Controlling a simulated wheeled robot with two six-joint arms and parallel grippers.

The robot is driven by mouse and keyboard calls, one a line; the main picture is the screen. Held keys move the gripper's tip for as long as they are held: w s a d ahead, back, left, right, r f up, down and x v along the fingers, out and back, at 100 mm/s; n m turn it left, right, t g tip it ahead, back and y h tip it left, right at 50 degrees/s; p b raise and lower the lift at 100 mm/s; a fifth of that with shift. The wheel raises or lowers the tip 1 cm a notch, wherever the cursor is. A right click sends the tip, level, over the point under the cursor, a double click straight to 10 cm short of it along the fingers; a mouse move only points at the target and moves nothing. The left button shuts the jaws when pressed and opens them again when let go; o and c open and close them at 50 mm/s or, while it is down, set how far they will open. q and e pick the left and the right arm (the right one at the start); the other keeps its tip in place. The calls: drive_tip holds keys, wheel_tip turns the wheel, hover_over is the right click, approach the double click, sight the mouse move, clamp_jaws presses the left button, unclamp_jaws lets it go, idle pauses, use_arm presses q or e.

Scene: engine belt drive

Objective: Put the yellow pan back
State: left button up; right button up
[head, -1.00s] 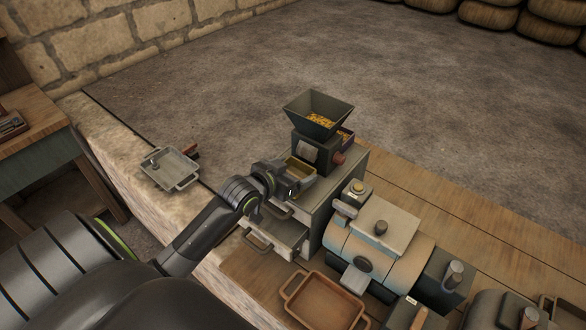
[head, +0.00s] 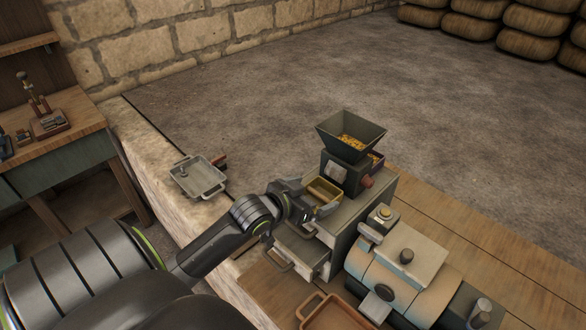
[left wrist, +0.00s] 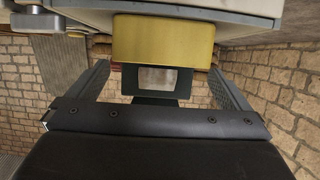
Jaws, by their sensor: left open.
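The yellow pan (head: 323,193) is a small open box beside the grey mill with the hopper (head: 350,136), at the left end of the cabinet top. In the left wrist view its plain yellow side (left wrist: 163,41) faces me. My left gripper (head: 303,203) is at the pan's near left side with its jaws open. In the wrist view the fingers stand to the left and right of the pan, with gaps; I see no contact. My right gripper is not in view.
A cabinet with a partly open drawer (head: 300,246) is below the gripper. A grey tray (head: 199,178) lies on the stone ledge at left. A brown tray (head: 335,312) and a belt-drive machine (head: 395,270) stand in front and to the right.

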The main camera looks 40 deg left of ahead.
use_arm(q)
drive_tip(key=v, duration=0.8)
drive_tip(key=shift+s+r, duration=0.1)
drive_tip(key=shift+s, duration=0.05)
